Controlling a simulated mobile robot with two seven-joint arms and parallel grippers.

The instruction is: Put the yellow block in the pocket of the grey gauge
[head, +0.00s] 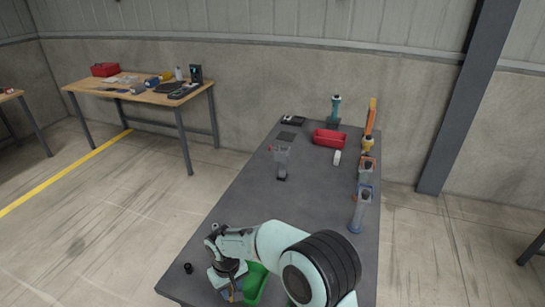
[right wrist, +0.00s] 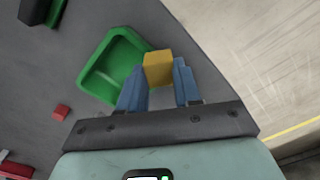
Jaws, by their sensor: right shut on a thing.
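The yellow block (right wrist: 158,68) is between the blue fingertips of my right gripper (right wrist: 160,82) in the right wrist view. The gripper is shut on it, over the edge of a green tray (right wrist: 84,82). In the head view my right gripper (head: 230,290) is low at the table's near end, beside the green tray (head: 256,281), and the arm covers much of that area. A grey upright piece (head: 282,158) stands mid-table; I cannot tell whether it is the grey gauge, and no pocket can be made out. My left gripper is not in view.
A small red block (right wrist: 61,112) lies left of the green tray in the wrist view. The table's middle is mostly clear.

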